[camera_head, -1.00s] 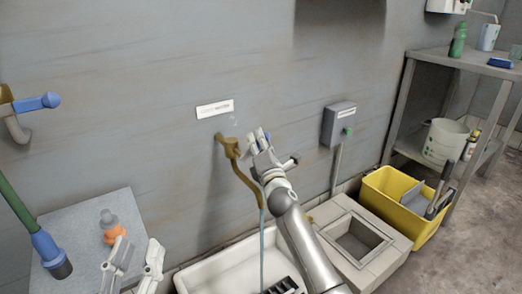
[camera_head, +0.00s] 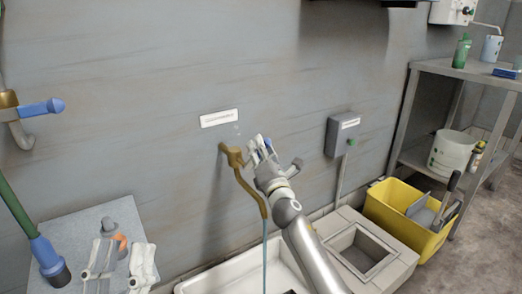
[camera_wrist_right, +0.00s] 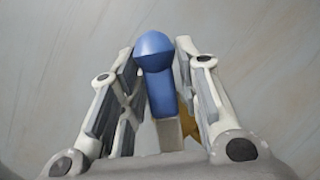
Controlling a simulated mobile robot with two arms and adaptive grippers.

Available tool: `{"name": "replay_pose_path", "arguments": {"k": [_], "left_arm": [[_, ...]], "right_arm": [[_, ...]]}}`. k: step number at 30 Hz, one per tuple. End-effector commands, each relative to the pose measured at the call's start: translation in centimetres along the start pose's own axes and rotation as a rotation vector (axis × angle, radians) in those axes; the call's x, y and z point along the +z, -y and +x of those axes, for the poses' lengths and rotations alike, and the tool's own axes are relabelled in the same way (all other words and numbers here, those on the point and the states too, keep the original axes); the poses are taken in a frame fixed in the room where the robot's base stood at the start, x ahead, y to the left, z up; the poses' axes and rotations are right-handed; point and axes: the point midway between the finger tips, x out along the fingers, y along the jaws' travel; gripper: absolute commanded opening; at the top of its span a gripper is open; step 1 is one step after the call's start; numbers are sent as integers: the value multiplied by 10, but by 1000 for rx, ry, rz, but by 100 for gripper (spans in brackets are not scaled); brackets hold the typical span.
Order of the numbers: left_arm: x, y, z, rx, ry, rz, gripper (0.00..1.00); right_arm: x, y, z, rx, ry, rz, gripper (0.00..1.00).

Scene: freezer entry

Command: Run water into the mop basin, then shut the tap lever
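The brass tap (camera_head: 234,158) sticks out of the wall, and a thin blue stream of water (camera_head: 264,245) falls from its spout into the white mop basin (camera_head: 222,277). The tap's blue lever (camera_wrist_right: 160,85) stands between the fingers of my right gripper (camera_head: 262,147). In the right wrist view these fingers (camera_wrist_right: 157,60) straddle the lever with narrow gaps showing. The basin's lower part is cut off, so its water level is hidden. My left gripper (camera_head: 118,262) is open and empty at the lower left, in front of a grey-topped table (camera_head: 75,230).
An orange-and-grey bottle (camera_head: 120,240) stands behind my left gripper. Right of the basin are a grey wall box (camera_head: 342,136), a square floor sink (camera_head: 333,238) and a yellow bucket (camera_head: 385,205).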

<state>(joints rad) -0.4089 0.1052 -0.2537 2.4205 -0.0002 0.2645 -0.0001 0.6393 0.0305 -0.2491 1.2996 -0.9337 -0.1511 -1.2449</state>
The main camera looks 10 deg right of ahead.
Motion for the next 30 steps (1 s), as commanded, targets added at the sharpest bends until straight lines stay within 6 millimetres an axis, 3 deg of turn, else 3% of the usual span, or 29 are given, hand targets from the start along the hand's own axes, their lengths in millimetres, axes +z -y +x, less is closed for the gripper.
{"name": "replay_pose_path", "arguments": {"k": [1, 3, 17, 30], "left_arm": [[0, 0, 0, 0, 0, 0, 40], [0, 0, 0, 0, 0, 0, 40], [1, 0, 0, 0, 3, -1, 40], [0, 0, 0, 0, 2, -1, 40]], "right_arm": [[0, 0, 0, 0, 0, 1, 41], [0, 0, 0, 0, 0, 1, 50], [0, 1, -8, -1, 1, 0, 50], [-1, 1, -82, -1, -2, 0, 50]]}}
